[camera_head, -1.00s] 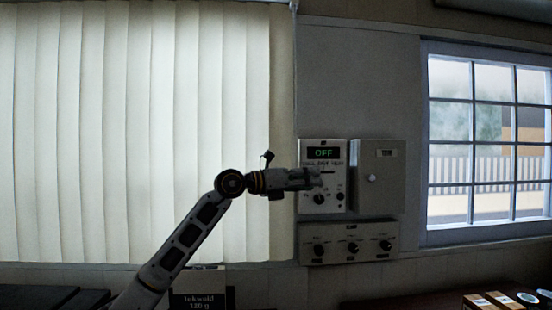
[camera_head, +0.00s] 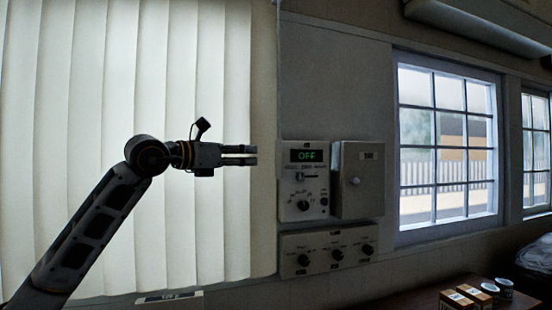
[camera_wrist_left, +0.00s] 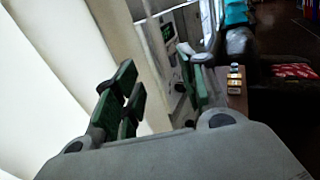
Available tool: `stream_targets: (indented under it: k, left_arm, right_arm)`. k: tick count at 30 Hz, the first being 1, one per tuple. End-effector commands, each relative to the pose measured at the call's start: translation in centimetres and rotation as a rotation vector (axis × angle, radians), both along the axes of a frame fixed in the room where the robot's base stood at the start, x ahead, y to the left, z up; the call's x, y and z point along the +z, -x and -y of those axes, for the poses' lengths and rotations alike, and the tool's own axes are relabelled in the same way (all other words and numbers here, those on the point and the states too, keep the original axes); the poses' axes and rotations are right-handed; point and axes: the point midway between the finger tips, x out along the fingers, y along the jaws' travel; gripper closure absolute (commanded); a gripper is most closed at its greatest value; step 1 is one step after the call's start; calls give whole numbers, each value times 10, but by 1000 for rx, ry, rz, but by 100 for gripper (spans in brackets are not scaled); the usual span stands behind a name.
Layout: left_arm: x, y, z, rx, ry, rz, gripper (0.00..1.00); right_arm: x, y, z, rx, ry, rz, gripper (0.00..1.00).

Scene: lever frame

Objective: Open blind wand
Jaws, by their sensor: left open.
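The vertical blind (camera_head: 130,220) hangs pale and closed across the left of the head view. A thin upright line (camera_head: 278,70) runs along its right edge; I cannot tell whether this is the wand. My left gripper (camera_head: 256,155) points right in front of the blind's right part, just left of the panel with the green OFF display. Its two fingers are apart with nothing between them. In the left wrist view the open fingers (camera_wrist_left: 158,85) show the blind edge and the panel beyond them. My right gripper is not in view.
The OFF control panel (camera_head: 305,180), a grey box (camera_head: 358,180) and a lower knob panel (camera_head: 328,249) are on the wall right of the blind. A window (camera_head: 447,145) is further right. Small boxes (camera_head: 463,299) and cans stand on a table at lower right.

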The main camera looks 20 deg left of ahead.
Motion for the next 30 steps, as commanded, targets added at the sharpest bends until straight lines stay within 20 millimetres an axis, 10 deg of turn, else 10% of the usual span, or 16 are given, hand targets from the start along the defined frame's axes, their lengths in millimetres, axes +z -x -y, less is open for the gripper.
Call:
stream_targets:
  k: [30]
  left_arm:
    - [1,-63,35,-3,3,-1,58]
  right_arm:
    - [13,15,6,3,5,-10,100]
